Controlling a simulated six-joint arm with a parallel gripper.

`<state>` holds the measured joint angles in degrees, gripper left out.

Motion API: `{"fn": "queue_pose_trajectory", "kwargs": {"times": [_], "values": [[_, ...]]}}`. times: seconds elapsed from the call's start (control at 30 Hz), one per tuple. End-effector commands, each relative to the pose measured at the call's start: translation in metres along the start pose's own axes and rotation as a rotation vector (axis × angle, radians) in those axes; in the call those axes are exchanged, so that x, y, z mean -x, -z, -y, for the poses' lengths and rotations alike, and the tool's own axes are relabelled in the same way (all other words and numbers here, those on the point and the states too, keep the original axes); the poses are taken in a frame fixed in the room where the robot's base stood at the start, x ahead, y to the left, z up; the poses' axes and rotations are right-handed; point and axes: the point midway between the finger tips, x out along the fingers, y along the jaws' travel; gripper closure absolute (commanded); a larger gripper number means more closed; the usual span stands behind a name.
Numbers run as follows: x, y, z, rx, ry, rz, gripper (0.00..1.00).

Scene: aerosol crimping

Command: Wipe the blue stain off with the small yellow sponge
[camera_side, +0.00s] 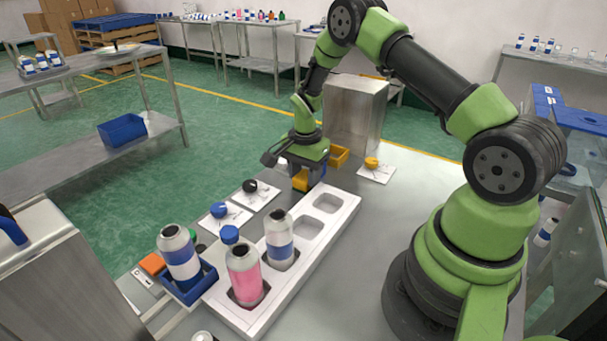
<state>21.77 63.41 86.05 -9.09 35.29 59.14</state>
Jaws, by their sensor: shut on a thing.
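My gripper (293,166) points down over the far end of the steel table, just beyond the white tray. It is shut on a yellow block (301,181), which looks like the small yellow sponge; the jaws partly hide it. The block is low, at or close to the table top; I cannot tell whether it touches. I cannot make out the blue stain, and the gripper may hide it.
The white tray (325,229) holds a pink bottle (244,274) and a blue-banded can (279,240); its two far pockets are empty. Another can (179,252) stands in a blue holder (190,284). Capped cards, a yellow bin (339,155) and a metal box (354,115) stand close by.

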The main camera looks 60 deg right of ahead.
Motion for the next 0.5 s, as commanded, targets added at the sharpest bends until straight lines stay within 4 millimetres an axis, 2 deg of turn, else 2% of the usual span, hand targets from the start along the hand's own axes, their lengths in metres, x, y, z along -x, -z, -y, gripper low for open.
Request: {"fn": "queue_pose_trajectory", "kwargs": {"times": [0.5], "values": [[0.051,0.000,0.001,0.000,0.002,0.000,0.76]]}}
